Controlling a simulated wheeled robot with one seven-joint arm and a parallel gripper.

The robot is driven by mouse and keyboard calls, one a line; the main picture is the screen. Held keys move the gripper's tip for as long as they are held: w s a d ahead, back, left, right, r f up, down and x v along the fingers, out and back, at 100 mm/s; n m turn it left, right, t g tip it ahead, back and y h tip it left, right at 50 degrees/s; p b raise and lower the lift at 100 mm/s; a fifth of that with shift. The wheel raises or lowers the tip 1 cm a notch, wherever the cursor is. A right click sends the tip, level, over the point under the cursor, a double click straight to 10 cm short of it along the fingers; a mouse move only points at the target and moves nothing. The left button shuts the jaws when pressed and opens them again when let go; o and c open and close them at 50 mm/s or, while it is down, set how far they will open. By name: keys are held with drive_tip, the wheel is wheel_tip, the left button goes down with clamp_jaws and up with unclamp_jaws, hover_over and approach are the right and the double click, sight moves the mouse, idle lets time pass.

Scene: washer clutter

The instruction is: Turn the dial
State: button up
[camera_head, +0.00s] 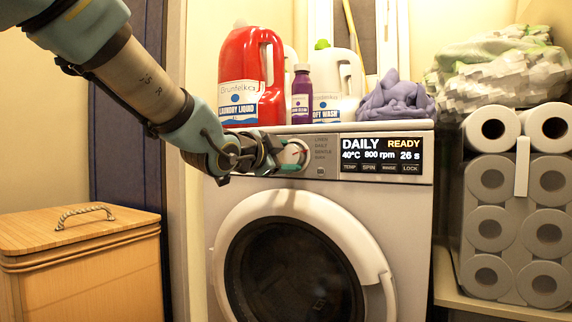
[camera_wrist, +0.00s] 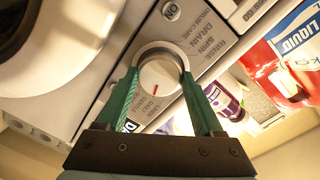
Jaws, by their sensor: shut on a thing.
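The dial (camera_wrist: 161,77) is a round white knob with a red mark, set in the washer's control panel, and it fills the middle of the wrist view. In the head view the dial (camera_head: 293,154) sits left of the display, partly hidden by my gripper (camera_head: 290,156). In the wrist view the green fingers of my gripper (camera_wrist: 161,84) stand one on each side of the dial, shut on it. The washer (camera_head: 211,222) has a round dark door below. Its display (camera_head: 381,155) reads DAILY, READY, 40°C, 800 rpm, 26 s.
A red laundry bottle (camera_head: 238,75), a purple bottle (camera_head: 302,85), a white bottle (camera_head: 338,75) and a purple cloth (camera_head: 397,97) stand on top of the washer. A wooden basket (camera_head: 80,255) is at left. Paper rolls (camera_head: 490,178) are stacked at right.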

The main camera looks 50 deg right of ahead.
drive_tip(key=shift+m, duration=0.3)
idle(0.4)
drive_tip(key=o, duration=1.4)
drive_tip(key=p+v, duration=0.3)
drive_tip(key=v, duration=0.7)
drive_tip(key=shift+s+a, duration=0.15)
drive_tip(key=shift+a, duration=0.25)
